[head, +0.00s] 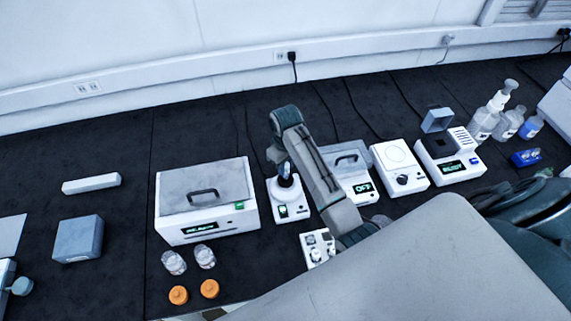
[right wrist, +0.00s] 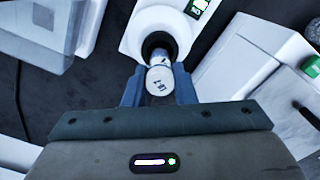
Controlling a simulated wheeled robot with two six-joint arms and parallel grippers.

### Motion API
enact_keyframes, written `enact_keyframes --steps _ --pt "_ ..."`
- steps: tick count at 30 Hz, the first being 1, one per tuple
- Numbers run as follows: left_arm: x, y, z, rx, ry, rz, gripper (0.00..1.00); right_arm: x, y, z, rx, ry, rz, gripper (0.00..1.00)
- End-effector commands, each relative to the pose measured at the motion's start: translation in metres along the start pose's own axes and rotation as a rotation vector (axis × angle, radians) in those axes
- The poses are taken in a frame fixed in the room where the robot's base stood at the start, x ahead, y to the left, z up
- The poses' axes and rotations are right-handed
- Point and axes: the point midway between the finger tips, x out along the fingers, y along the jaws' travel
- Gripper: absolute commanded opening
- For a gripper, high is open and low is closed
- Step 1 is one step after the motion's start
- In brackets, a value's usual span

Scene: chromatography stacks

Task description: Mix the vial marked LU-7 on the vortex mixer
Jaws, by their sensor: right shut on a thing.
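The vortex mixer (head: 284,209) is a small white unit with a black cup on top and a green-lit display; it also shows in the right wrist view (right wrist: 133,40). My right gripper (right wrist: 158,88) is shut on a vial (right wrist: 160,78) with a pale, marked top; the marking is too small to read surely. In the right wrist view the vial's far end is at the mixer's black cup (right wrist: 158,42); I cannot tell how deep it sits. In the head view my right arm reaches down over the mixer. My left gripper is not in view.
A lidded white box (head: 205,228) stands left of the mixer. Two clear vials (head: 173,262) and two orange caps (head: 209,288) lie in front. A white rack (head: 317,238) is close at the front right. Other white instruments (head: 400,163) and bottles (head: 485,122) stand further right.

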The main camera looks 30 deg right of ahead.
Motion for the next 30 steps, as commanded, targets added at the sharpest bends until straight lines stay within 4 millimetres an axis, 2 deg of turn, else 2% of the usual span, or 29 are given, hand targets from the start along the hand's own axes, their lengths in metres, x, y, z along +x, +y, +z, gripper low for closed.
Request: enact_keyframes --steps 16,25,26,27,30 --pt "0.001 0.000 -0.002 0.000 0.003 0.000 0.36 0.016 0.000 0.000 0.000 -0.001 0.000 0.02" --pt "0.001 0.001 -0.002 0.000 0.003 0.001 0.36 0.018 0.000 0.000 0.000 0.000 0.000 0.02" --pt "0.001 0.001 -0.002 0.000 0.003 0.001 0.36 0.018 0.000 0.000 0.000 0.000 0.000 0.20" --pt "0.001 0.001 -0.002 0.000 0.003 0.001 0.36 0.018 0.000 0.000 0.000 0.000 0.000 0.12" --pt "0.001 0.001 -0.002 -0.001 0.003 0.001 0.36 0.018 0.000 0.000 0.000 0.000 0.000 0.11"
